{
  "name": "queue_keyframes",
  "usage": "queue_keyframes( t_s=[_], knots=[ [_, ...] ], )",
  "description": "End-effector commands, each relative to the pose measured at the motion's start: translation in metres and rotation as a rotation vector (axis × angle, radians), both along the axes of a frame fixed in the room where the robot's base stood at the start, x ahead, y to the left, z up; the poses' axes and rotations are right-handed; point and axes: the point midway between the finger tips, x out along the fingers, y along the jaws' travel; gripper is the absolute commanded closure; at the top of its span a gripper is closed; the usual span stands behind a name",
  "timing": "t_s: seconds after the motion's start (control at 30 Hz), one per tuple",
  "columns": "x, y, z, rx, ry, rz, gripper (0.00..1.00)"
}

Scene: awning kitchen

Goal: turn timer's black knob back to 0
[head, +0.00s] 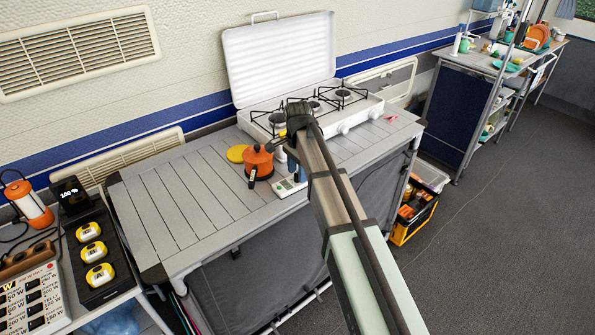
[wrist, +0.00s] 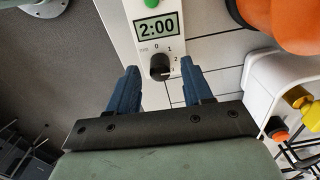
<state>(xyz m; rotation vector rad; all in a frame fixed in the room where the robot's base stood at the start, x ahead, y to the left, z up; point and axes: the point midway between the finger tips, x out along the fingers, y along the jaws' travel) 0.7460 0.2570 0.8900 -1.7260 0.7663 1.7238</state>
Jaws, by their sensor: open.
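The timer (wrist: 143,30) is a white box with a display reading 2:00 and a green button (wrist: 151,3). Its black knob (wrist: 159,66) sits below the display, beside a small printed scale starting at 0. I cannot clearly make out the knob's pointer. In the head view the timer (head: 289,187) lies near the table's front edge, partly hidden by my arm. My gripper (wrist: 160,80) is open, its blue fingers on either side of the knob in the wrist picture, with no clear contact. In the head view the gripper (head: 292,168) is mostly hidden by my arm.
An orange pot (head: 258,161) stands just left of the timer, with a yellow disc (head: 237,153) behind it. A white camping stove (head: 350,117) with its lid up stands at the back. The slatted table (head: 175,205) is clear on the left.

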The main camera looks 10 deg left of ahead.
Motion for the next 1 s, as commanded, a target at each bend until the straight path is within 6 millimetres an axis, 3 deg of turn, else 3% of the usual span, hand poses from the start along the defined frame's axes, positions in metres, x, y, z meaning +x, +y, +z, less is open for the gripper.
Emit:
queue_keyframes(
  t_s=[0.37,0.87,1.0],
  knots=[
    [-0.0001,-0.0001,-0.0035,0.0,0.0,0.0,0.51],
    [-0.0001,-0.0001,-0.0033,0.0,0.0,0.0,0.99],
    [-0.0001,-0.0001,-0.0032,0.0,0.0,0.001,1.0]
  ],
)
